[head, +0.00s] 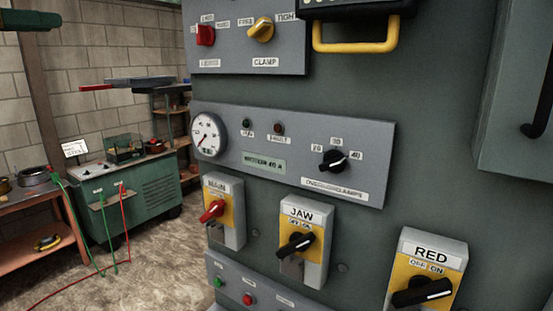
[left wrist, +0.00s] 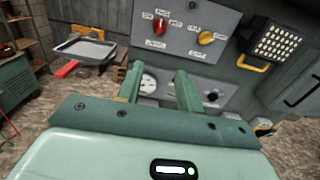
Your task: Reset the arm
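The left gripper (left wrist: 157,82) shows in the left wrist view with its two green fingers apart and nothing between them. The panel with the round gauge (left wrist: 148,83) shows behind the gap. In the head view a dark green part at the top left edge looks like my left gripper (head: 32,20), clear of the panels. The right gripper is in neither view. The grey cabinet carries the MAIN switch (head: 212,211) with a red handle, the JAW switch (head: 296,244) and the RED switch (head: 424,292), both with black handles.
A lamp guard with a yellow handle (head: 356,47) juts out at the top. A grey tray with a red handle (head: 96,88) stands out at the left. Behind are a green cart (head: 150,195), a bench (head: 30,252) and shelves. Open floor lies between cart and cabinet.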

